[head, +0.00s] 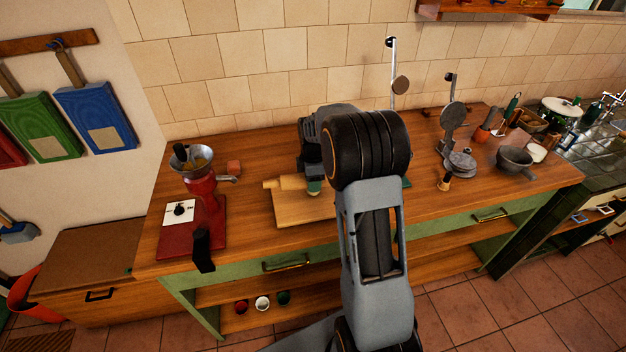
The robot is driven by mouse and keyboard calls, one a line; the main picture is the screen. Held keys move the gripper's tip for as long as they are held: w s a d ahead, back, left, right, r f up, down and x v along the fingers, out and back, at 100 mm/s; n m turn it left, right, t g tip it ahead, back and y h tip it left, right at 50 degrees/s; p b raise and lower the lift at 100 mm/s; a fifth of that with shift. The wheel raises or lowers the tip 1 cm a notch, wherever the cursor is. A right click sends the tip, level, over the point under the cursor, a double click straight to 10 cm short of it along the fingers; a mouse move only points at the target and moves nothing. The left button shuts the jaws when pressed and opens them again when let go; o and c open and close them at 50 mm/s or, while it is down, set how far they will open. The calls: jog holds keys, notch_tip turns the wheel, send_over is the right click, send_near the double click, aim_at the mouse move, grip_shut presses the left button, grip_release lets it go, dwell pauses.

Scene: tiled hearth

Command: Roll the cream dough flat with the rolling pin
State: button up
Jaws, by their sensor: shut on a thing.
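The wooden rolling pin (291,183) lies low over the left part of a wooden board (290,212), with its left handle pointing left. My gripper (313,182) points down at the pin's right part and is shut on it. My own arm covers the right part of the board and most of the jaws. I cannot make out the cream dough; that area is hidden behind my arm. Whether the pin touches anything beneath it cannot be told.
A grey press (455,135), a mortar (514,158) and utensils are at right. The tiled wall (260,60) closes the back.

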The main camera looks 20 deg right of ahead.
jog(key=shift+w, duration=0.2)
jog(key=shift+w+d+f, duration=0.1)
jog(key=shift+w+d, duration=0.1)
jog(key=shift+w, duration=0.2)
jog(key=shift+r+p, duration=2.6)
jog(key=shift+r, duration=0.9)
